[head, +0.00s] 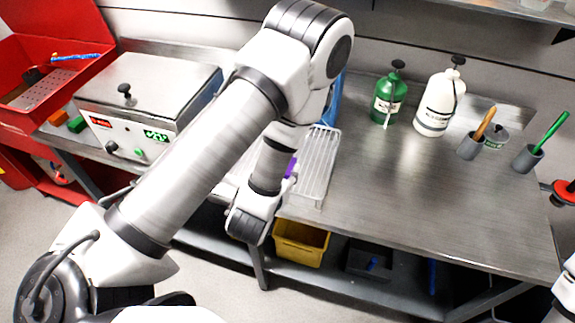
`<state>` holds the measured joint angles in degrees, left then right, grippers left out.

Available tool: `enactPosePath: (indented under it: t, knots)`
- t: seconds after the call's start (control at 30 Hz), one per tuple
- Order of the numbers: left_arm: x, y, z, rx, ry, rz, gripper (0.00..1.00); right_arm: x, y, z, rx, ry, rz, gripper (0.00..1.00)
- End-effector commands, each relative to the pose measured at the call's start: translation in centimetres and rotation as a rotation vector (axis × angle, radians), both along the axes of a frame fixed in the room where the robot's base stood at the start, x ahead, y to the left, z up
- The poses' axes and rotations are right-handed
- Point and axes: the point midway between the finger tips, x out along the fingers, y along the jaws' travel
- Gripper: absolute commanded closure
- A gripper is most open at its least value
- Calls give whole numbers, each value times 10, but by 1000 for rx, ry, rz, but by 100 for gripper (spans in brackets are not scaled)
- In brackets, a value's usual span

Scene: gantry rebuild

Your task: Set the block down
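My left arm comes in from the left, bends high at its elbow and points down over the front of the steel bench (440,190). Its wrist hides the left gripper, so I cannot see its fingers or anything in them. A small purple piece (290,168) shows just right of the wrist, beside a wire rack (318,165); most of it is hidden, and I cannot tell whether it is a block or is held. A green block (76,125) and an orange-red block (58,118) sit left of the steel bath. My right gripper is out of view.
A lidded steel bath (150,95) stands at the left beside a red toolbox (60,75). A green bottle (388,100), a white bottle (438,105) and grey cups (470,147) stand toward the back right. A yellow bin (300,245) sits below. The bench's front right is clear.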

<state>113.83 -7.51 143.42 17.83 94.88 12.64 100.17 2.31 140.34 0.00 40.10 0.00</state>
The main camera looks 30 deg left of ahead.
Motion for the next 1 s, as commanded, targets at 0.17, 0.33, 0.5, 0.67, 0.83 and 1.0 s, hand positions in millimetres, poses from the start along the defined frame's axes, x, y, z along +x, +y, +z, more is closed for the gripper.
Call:
enactPosePath:
  t: [0.17, 0.33, 0.5, 0.67, 0.83, 1.0]
  knots:
    - [25, 13, -14, -2, -10, 3, 100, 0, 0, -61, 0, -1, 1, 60]
    - [56, 29, -2, -2, -3, 1, 100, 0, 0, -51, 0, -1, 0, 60]
    - [72, 38, -9, 1, 2, -1, 100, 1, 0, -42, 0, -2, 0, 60]
    - [71, 37, -37, 3, 4, -2, 100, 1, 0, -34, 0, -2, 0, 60]
    - [71, 37, -42, 2, 0, -1, 100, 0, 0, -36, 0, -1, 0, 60]
    - [71, 37, -46, 2, 0, -1, 100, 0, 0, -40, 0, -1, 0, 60]
